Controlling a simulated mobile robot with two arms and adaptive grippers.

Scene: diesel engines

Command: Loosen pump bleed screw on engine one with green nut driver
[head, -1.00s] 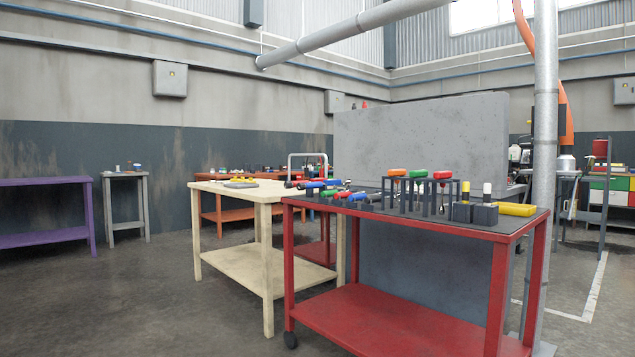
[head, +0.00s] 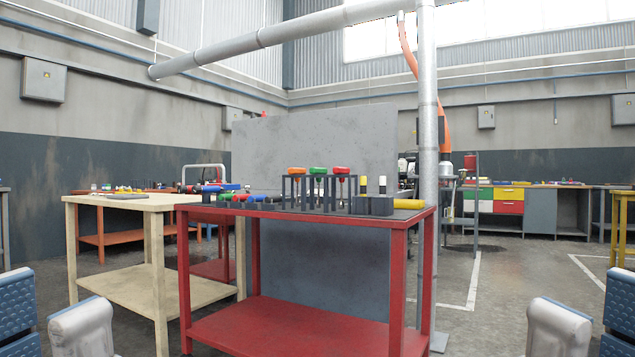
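The green-handled driver (head: 318,170) stands upright in a dark rack (head: 318,192) on the red table (head: 310,212). It is between an orange-handled driver (head: 296,171) on its left and a red-handled driver (head: 341,171) on its right. I cannot make out an engine or the bleed screw. My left gripper (head: 40,322) shows at the lower left edge as blue ribbed and pale grey parts, well short of the table. My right gripper (head: 585,325) is cut off at the lower right edge.
A cream table (head: 120,203) stands left of the red one. A grey partition (head: 315,150) rises behind them and hides what lies beyond. A metal post (head: 428,130) stands at the red table's right rear. Open floor (head: 500,290) lies to the right, with drawers (head: 495,200) beyond.

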